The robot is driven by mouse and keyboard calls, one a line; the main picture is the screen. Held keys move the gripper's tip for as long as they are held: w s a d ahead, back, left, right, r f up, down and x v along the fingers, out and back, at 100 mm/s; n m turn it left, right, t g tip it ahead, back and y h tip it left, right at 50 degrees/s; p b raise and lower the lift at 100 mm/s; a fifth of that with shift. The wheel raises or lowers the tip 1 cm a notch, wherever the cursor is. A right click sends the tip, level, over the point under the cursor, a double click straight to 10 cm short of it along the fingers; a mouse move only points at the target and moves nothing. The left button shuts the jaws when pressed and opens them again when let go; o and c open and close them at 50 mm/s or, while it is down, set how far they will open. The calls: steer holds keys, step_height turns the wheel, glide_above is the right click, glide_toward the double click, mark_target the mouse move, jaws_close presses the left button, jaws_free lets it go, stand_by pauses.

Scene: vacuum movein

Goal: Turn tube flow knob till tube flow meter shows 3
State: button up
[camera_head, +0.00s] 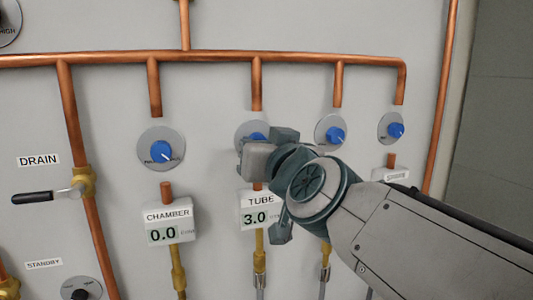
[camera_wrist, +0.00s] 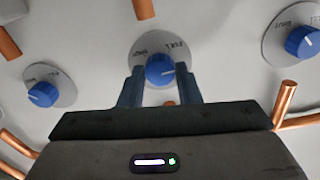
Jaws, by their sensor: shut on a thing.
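The blue tube flow knob (camera_wrist: 160,69) sits on a round grey dial plate between my two fingers in the wrist view. In the head view, my arm covers most of it, and only a bit of blue (camera_head: 257,137) shows. My gripper (camera_wrist: 160,88) is shut on this knob, with one finger at each side. It also shows in the head view (camera_head: 262,150) in front of the knob. The tube flow meter (camera_head: 258,213) is a white box labelled TUBE, below the gripper, and its display reads 3.0.
The chamber knob (camera_head: 161,152) is to the left, above the chamber meter (camera_head: 168,222), which reads 0.0. Two more blue knobs (camera_head: 330,134) (camera_head: 395,130) are to the right. Copper pipes (camera_head: 210,57) run along the panel. A black-handled drain valve (camera_head: 45,196) is at the left.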

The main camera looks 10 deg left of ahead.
steer(key=shift+m, duration=0.6)
steer(key=o, duration=1)
steer(key=shift+c, duration=0.2)
